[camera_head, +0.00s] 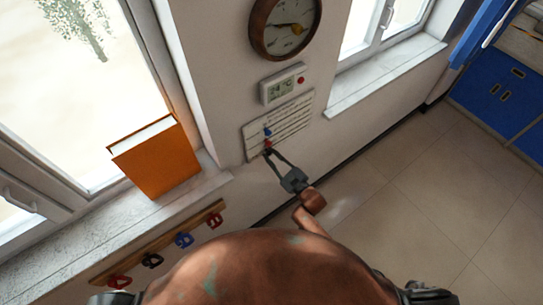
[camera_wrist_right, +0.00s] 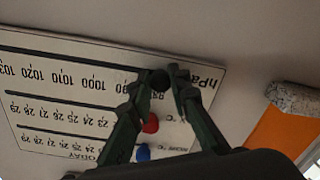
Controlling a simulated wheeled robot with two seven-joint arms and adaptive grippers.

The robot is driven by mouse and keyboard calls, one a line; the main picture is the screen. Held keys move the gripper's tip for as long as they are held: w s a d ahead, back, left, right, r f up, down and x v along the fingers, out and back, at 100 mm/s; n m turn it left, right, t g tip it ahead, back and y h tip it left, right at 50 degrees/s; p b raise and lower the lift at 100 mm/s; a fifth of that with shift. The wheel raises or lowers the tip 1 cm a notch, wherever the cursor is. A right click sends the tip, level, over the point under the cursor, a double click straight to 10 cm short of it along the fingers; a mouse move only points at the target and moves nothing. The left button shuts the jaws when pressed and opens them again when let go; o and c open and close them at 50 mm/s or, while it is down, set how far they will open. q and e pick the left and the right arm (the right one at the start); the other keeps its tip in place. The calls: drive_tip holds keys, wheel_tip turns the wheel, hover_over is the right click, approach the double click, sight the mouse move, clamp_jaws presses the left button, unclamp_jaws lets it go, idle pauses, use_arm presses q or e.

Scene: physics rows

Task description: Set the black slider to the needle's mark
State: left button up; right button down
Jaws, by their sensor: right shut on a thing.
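A round dial (camera_head: 285,27) with a brown rim hangs on the wall at the top; its dark needle points left, but its figures are too small to read. Below is a white scale board (camera_head: 291,119) with rows of slots, upside down in the wrist view (camera_wrist_right: 60,88). My right gripper (camera_head: 268,153) is shut on the black slider (camera_wrist_right: 160,80), at the hPa end of its row. The red slider (camera_wrist_right: 151,123) and blue slider (camera_wrist_right: 143,152) sit in the other rows; the blue one also shows in the head view (camera_head: 267,132). My left gripper is out of view.
A small digital display (camera_head: 283,84) with a red button is between dial and board. An orange book (camera_head: 155,158) stands on the left sill. A rail with several coloured hooks (camera_head: 183,240) is below it. Open floor (camera_head: 420,185) lies to the right.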

drive_tip(key=w+d, duration=0.2)
drive_tip(key=d, duration=0.1)
drive_tip(key=shift+w+d+b, duration=0.3)
drive_tip(key=shift+b, duration=0.05)
drive_tip(key=c, duration=1.8)
unclamp_jaws()
drive_tip(key=shift+a, duration=0.1)
approach(274, 145)
drive_tip(key=v, duration=0.5)
drive_tip(key=shift+s+d+f, duration=0.15)
drive_tip(key=shift+s+d, duration=0.05)
drive_tip(key=shift+d, duration=0.1)
